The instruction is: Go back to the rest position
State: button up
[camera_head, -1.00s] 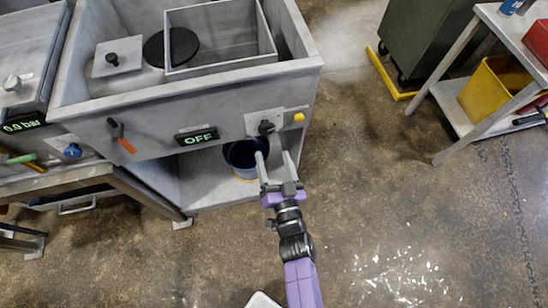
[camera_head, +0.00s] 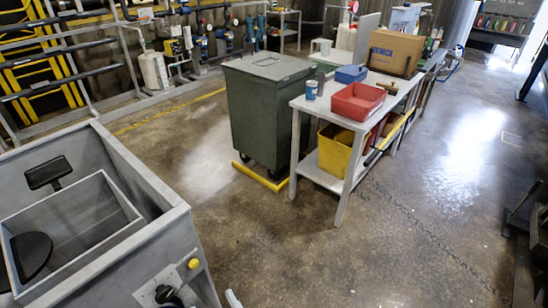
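The waste compactor (camera_head: 158,207) is a grey metal cabinet at the lower left, seen from above, with an open top and an inner bin (camera_head: 117,235). A black knob (camera_head: 165,293) and a yellow button (camera_head: 194,263) show on its front panel. Of my gripper, only what looks like one pale fingertip (camera_head: 233,298) shows at the bottom edge, just right of the compactor's front corner. The other finger and the rest of the arm are out of frame, so its opening cannot be seen.
A green wheeled bin (camera_head: 265,115) stands behind a yellow floor bar (camera_head: 259,177). To its right is a grey table (camera_head: 325,108) with a red tray (camera_head: 358,101), blue box (camera_head: 351,74) and cardboard box (camera_head: 394,52); a yellow bin (camera_head: 335,150) sits on its lower shelf. Open floor lies in front.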

jog(key=s+d+r+m+h+b, duration=0.1)
jog(key=s+d+r+h, duration=0.3)
jog(key=s+d, duration=0.8)
jog(key=s+d+r+m+g+h+b, duration=0.1)
jog(key=s+d+r+m+h, duration=0.2)
jog(key=s+d, duration=1)
jog(key=d+r+h, duration=0.1)
jog(key=d+h, duration=0.2)
jog(key=d, duration=0.4)
jog(key=shift+d+r+h, duration=0.15)
jog(key=shift+d+h, duration=0.2)
jog(key=shift+h, duration=0.05)
